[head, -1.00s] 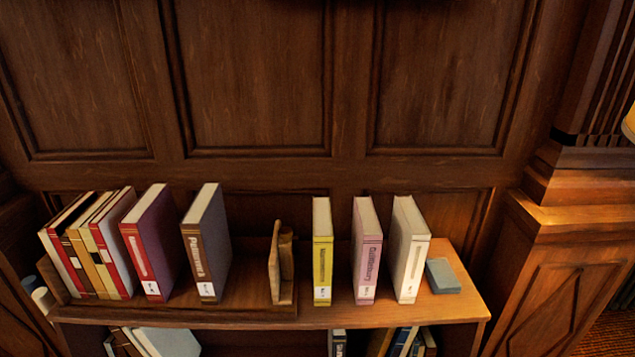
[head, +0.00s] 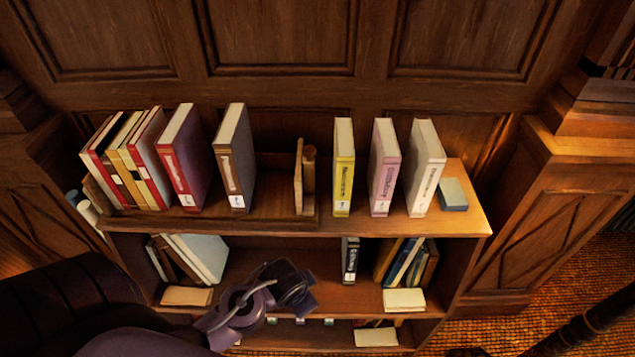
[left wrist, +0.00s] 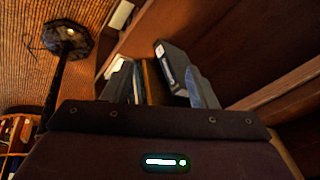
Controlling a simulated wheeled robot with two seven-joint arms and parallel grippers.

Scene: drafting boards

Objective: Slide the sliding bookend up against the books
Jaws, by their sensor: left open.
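The wooden sliding bookend (head: 299,178) stands upright near the right end of a low wooden rack (head: 275,212) on the top shelf. Several books lean at the rack's left end. A dark red book (head: 183,160) and a brown book (head: 236,160) stand apart to their right. A clear gap lies between the brown book and the bookend. My purple left gripper (head: 290,285) is open and empty in front of the lower shelf, below the bookend and apart from it. My right gripper is not in view.
Yellow (head: 343,170), pink (head: 385,170) and white (head: 426,170) books stand right of the rack, beside a blue-grey block (head: 453,194). Lower-shelf books also show in the left wrist view (left wrist: 172,67). A wood-panelled wall (head: 300,45) closes the back.

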